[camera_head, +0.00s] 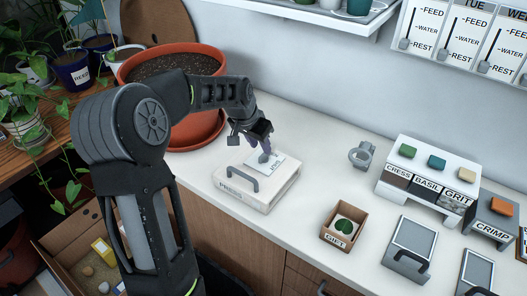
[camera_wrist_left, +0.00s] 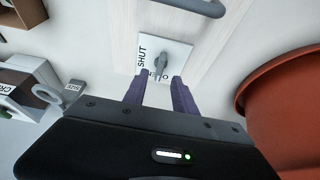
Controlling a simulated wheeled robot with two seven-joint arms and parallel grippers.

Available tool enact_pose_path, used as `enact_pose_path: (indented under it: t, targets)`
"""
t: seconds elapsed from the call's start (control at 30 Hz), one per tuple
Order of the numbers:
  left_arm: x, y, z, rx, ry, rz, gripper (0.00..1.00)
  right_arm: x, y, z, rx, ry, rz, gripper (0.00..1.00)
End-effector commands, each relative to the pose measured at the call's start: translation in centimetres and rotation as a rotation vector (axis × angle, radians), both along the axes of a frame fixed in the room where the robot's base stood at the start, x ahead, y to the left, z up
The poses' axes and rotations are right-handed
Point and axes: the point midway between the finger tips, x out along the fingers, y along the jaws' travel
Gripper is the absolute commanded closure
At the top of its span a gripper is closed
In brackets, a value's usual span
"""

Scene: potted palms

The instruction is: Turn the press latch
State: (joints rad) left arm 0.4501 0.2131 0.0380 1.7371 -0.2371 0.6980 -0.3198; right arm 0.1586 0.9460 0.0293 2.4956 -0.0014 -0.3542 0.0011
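The press (camera_head: 258,190) is a low white box on the white counter, with a grey bar handle at its front and the word PRESS. On its top is a pale plate (camera_head: 276,167) with a small grey latch (camera_head: 264,157). In the left wrist view the latch (camera_wrist_left: 160,63) sits on the plate (camera_wrist_left: 183,50); SHUT reads along one side, and the other word is partly hidden. My left gripper (camera_head: 265,147) points down just above the latch. Its two purple fingers (camera_wrist_left: 160,80) are apart, with the latch just beyond their tips; contact is unclear. My right gripper is out of view.
A large terracotta pot (camera_head: 196,125) of soil stands close behind my left arm. The counter between is clear.

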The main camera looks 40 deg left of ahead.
Motion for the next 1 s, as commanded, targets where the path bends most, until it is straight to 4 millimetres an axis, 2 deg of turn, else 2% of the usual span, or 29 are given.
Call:
enact_pose_path:
  t: [0.1, 0.3, 0.67, 1.0]
  targets:
    - [0.7, 0.0, -1.9, -0.001, 0.004, -0.001, 0.67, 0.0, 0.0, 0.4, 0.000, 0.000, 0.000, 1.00]
    - [1.7, 0.0, -4.2, -0.001, 0.002, 0.001, 0.67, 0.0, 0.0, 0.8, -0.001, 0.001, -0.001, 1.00]
    - [2.0, 0.0, -4.8, 0.000, 0.000, 0.000, 0.67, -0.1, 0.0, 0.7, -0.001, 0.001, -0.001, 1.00]
    - [2.0, 0.0, -4.7, 0.000, 0.000, 0.000, 0.95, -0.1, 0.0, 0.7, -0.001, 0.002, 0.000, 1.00]
